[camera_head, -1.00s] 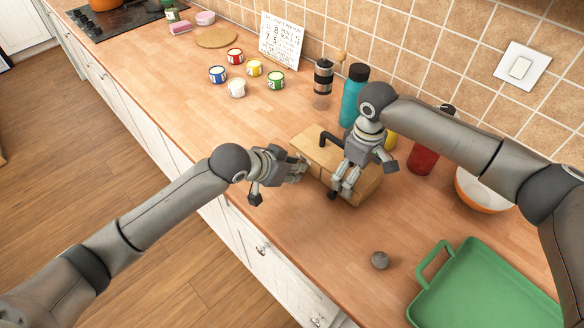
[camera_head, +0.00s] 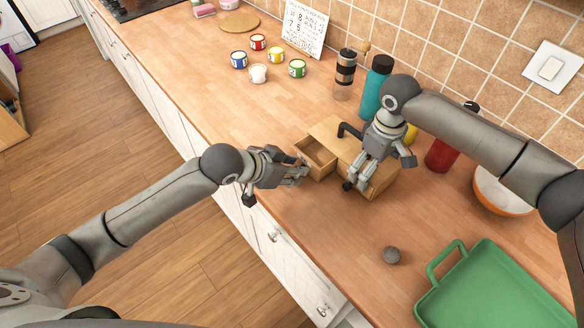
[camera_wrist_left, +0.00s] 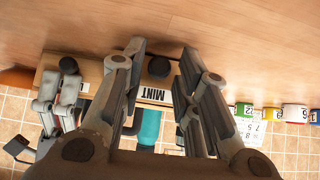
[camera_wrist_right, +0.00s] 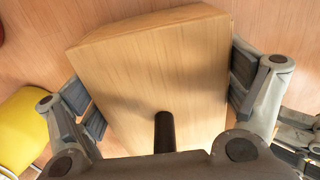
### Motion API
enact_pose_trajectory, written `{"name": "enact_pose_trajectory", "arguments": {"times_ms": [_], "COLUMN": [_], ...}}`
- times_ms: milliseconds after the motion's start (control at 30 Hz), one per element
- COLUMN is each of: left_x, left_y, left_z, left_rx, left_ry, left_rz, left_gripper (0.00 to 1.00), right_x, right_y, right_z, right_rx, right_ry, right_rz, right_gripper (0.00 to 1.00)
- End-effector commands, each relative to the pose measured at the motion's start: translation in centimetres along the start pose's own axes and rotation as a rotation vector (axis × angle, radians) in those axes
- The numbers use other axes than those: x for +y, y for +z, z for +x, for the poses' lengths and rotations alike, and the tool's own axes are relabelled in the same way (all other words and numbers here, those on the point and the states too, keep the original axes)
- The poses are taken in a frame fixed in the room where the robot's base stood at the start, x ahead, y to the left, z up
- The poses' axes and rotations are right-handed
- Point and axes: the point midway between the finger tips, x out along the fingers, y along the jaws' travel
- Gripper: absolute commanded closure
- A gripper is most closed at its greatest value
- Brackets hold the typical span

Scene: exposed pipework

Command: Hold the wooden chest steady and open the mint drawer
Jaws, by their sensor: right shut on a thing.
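The wooden chest (camera_head: 340,133) stands on the counter, with a dark handle (camera_head: 349,130) on top. Its mint drawer (camera_head: 317,152) is pulled out, with the hollow inside showing. In the left wrist view, the MINT label (camera_wrist_left: 152,93) and a dark knob (camera_wrist_left: 159,67) are on the drawer front. My left gripper (camera_head: 303,173) is at this front, its fingers apart with a gap on either side of the knob. My right gripper (camera_head: 358,182) is shut on the chest; in the right wrist view its fingers are on two opposite sides of the chest (camera_wrist_right: 155,70).
A second knob (camera_wrist_left: 68,65) is on the chest's other drawer. A teal bottle (camera_head: 376,88), a grinder (camera_head: 345,72) and a red bottle (camera_head: 442,153) stand behind. A grey ball (camera_head: 391,255) and green tray (camera_head: 480,285) lie in front right. Several small paint cans (camera_head: 258,73) stand farther left.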

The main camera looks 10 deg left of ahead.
Motion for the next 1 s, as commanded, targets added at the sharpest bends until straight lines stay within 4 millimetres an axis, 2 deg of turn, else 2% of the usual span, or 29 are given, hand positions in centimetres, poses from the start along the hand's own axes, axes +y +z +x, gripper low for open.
{"name": "enact_pose_trajectory", "arguments": {"times_ms": [333,467,567,900,1000], "left_x": [0.0,0.0,0.0,0.0,0.0], "left_y": [-0.1,0.0,0.0,0.1,0.1], "left_z": [0.0,-0.8,-2.3,-9.3,-10.7], "left_rx": [0.001,0.001,0.001,0.000,0.001], "left_ry": [0.001,0.001,0.001,-0.002,-0.001], "left_rz": [0.000,0.001,0.002,0.002,0.002], "left_gripper": [0.60,0.60,0.60,0.60,0.60], "right_x": [0.1,0.1,0.1,0.1,0.1], "right_y": [0.1,0.1,0.1,0.1,0.1], "right_z": [0.1,0.1,0.1,0.1,0.1], "right_rx": [-0.003,-0.003,-0.003,-0.003,-0.003], "right_ry": [0.001,0.001,0.001,0.001,0.001], "right_rz": [0.001,0.001,0.001,0.001,0.001], "right_gripper": [0.43,0.43,0.43,0.43,0.43]}}
